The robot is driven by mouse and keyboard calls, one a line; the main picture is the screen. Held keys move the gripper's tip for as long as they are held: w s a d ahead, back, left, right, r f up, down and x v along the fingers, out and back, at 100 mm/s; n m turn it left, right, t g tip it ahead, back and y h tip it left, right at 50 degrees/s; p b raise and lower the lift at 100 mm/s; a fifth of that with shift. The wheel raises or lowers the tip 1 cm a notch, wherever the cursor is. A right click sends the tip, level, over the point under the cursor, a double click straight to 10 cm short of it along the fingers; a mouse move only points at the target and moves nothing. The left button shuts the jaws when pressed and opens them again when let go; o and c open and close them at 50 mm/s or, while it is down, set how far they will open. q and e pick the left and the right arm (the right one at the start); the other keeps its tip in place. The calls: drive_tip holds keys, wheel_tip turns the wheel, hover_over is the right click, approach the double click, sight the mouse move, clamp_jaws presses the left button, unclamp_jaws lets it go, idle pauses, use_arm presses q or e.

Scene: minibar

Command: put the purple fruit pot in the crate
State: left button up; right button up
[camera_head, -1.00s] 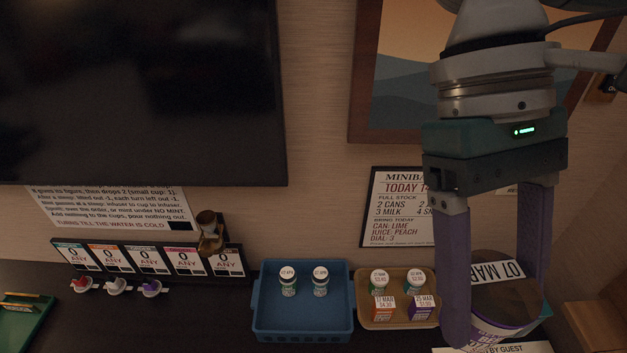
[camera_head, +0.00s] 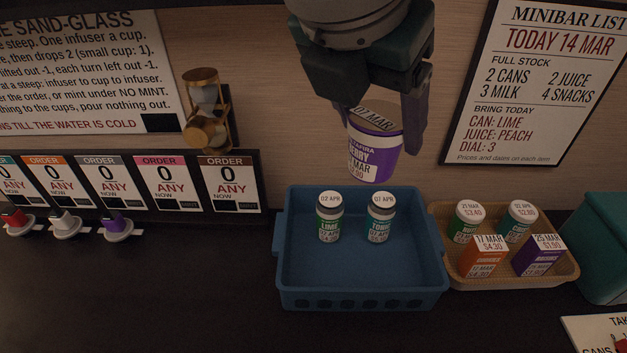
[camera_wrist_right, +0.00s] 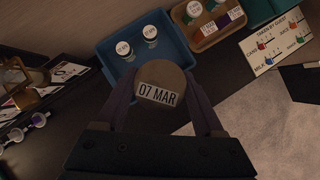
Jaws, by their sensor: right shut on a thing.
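The purple fruit pot (camera_head: 373,152) has a purple and white label and a brown lid marked 07 MAR. My right gripper (camera_head: 385,130) is shut on it and holds it upright above the back edge of the blue crate (camera_head: 362,290). The pot's lid also shows between the fingers in the right wrist view (camera_wrist_right: 160,78). The crate holds two small white-lidded bottles, a lime one (camera_head: 329,217) and a tonic one (camera_head: 380,218), at its back. The crate's front half is bare. My left gripper is not in view.
A sand-glass (camera_head: 205,110) and several order cards (camera_head: 160,180) stand at the left. A teal box (camera_head: 605,245) is at the far right.

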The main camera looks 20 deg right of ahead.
drive_tip(key=w+a+f+n+t+y+b, duration=0.15)
drive_tip(key=w+f+n+y+b, duration=0.3)
drive_tip(key=f+n+b, duration=0.6)
drive_tip(key=b, duration=0.6)
hover_over(330, 278)
wheel_tip(330, 278, down, 17)
wheel_tip(330, 278, down, 4)
drive_tip(key=shift+a+r+m+t+b, duration=0.1)
drive_tip(key=shift+m+t+b, duration=0.15)
drive_tip(key=shift+t+b, duration=0.4)
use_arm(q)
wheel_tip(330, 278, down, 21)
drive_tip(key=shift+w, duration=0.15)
use_arm(e)
drive_tip(key=o, duration=1)
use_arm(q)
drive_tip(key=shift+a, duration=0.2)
use_arm(e)
drive_tip(key=o, duration=0.5)
